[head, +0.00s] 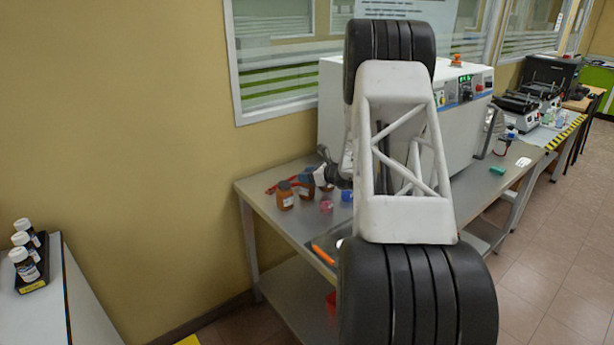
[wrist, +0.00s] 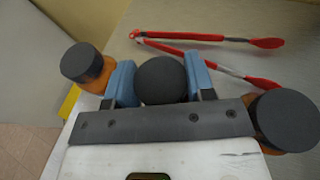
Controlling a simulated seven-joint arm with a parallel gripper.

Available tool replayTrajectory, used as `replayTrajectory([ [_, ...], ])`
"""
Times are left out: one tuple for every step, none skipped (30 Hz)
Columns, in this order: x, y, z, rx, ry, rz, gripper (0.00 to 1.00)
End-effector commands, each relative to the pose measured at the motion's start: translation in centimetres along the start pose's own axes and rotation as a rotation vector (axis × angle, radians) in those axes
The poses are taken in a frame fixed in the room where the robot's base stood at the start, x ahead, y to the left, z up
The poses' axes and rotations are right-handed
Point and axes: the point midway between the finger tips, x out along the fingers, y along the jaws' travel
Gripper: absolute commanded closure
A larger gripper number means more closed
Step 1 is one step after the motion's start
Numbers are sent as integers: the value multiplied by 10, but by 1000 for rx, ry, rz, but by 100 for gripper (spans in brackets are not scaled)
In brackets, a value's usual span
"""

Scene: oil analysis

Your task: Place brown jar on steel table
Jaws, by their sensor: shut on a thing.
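My gripper (wrist: 161,82) is shut on a jar with a round black lid (wrist: 161,80), one blue finger on each side. The lid hides the jar's body from above in the wrist view. In the head view my gripper (head: 318,178) is over the back left part of the steel table (head: 262,187), partly hidden by my arm. I cannot tell whether the held jar touches the table. Another brown jar with a black lid (head: 285,196) stands on the table to its left. In the wrist view, black-lidded orange-brown jars are at left (wrist: 82,64) and right (wrist: 285,120), close to the fingers.
Red tongs (wrist: 190,37) lie on the table beyond the gripper. Small pink (head: 326,205) and blue (head: 347,196) items and an orange-handled tool (head: 322,254) lie nearer the front. A large white machine (head: 335,110) stands behind. A side bench holds several white-capped bottles (head: 25,263).

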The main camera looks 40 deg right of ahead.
Motion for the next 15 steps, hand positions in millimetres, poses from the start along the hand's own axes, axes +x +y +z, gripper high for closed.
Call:
replayTrajectory([
  [0, 0, 0, -1, -1, 0, 94],
  [0, 0, -1, -1, -1, 0, 94],
  [0, 0, -1, -1, -1, 0, 94],
  [0, 0, 0, -1, -1, 0, 94],
  [0, 0, 0, -1, -1, 0, 94],
  [0, 0, 0, -1, -1, 0, 94],
  [0, 0, 0, -1, 0, 0, 94],
  [0, 0, 0, -1, 0, 0, 94],
  [0, 0, -1, -1, 0, 0, 94],
  [0, 0, -1, -1, 0, 0, 94],
  [1, 0, -2, -1, 0, 0, 94],
  [1, 0, -3, -1, 0, 0, 94],
  [1, 0, -4, 0, 0, 0, 94],
  [1, 0, -3, 0, 0, 0, 46],
  [1, 0, -3, 0, 0, 0, 40],
])
